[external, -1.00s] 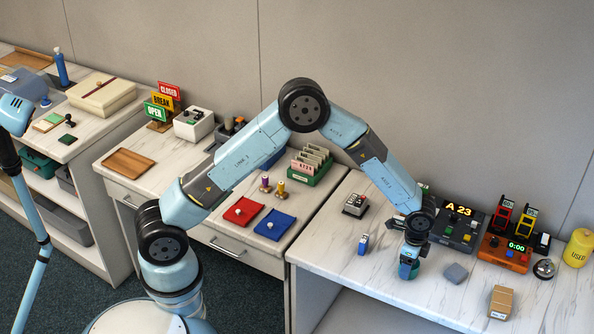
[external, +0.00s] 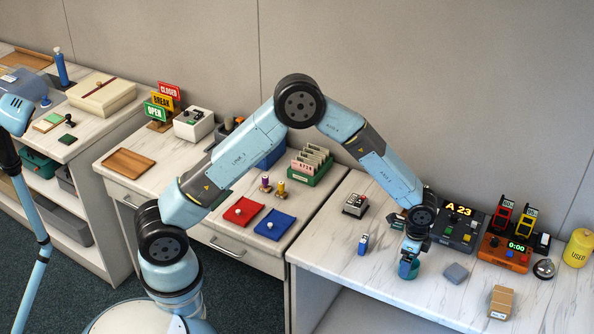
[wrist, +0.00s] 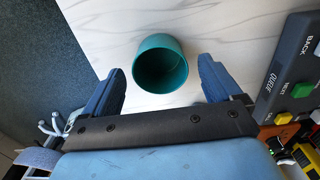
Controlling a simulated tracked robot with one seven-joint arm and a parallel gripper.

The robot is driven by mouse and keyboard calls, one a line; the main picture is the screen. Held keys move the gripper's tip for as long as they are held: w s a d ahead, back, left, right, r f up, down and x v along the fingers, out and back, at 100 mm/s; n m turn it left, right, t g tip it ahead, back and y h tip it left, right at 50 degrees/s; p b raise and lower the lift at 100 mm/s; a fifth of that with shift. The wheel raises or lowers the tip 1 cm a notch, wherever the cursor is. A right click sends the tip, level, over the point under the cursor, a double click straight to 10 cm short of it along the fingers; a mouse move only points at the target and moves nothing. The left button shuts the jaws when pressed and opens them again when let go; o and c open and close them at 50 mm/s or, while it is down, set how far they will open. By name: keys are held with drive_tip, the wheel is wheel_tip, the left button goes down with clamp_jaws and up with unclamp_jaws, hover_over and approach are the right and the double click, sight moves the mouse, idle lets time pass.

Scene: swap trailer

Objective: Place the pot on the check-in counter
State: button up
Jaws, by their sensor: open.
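The pot (wrist: 160,62) is a teal, empty cylinder standing upright on the white marbled check-in counter (external: 352,258). In the external view the pot (external: 408,272) shows just below and behind my gripper's fingers, partly hidden by them. My gripper (external: 408,262) is open. In the wrist view its two blue fingers (wrist: 160,85) are spread wide to the left and right of the pot, with gaps on both sides. The fingers do not touch the pot there.
A queue console (external: 460,228) with an "A 23" display stands right behind my gripper. A blue item (external: 363,244) stands to the left.

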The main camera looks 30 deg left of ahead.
wheel_tip(320, 180, up, 10)
idle(0.4)
drive_tip(key=w+a+r+n+t, duration=0.1)
drive_tip(key=a+r+n, duration=0.2)
drive_tip(key=a+r, duration=0.6)
drive_tip(key=w+a+r+n+t, duration=0.1)
drive_tip(key=a+r+n, duration=0.3)
drive_tip(key=a, duration=0.9)
drive_tip(key=w+a+r+n+t, duration=0.1)
drive_tip(key=a+r, duration=0.8)
drive_tip(key=a, duration=0.3)
drive_tip(key=s+a+r+n+t, duration=0.2)
drive_tip(key=s+a+n, duration=0.8)
drive_tip(key=s+a, duration=0.9)
drive_tip(key=a, duration=0.4)
drive_tip(key=shift+s+r+t, duration=0.3)
drive_tip(key=shift+s+r, duration=0.1)
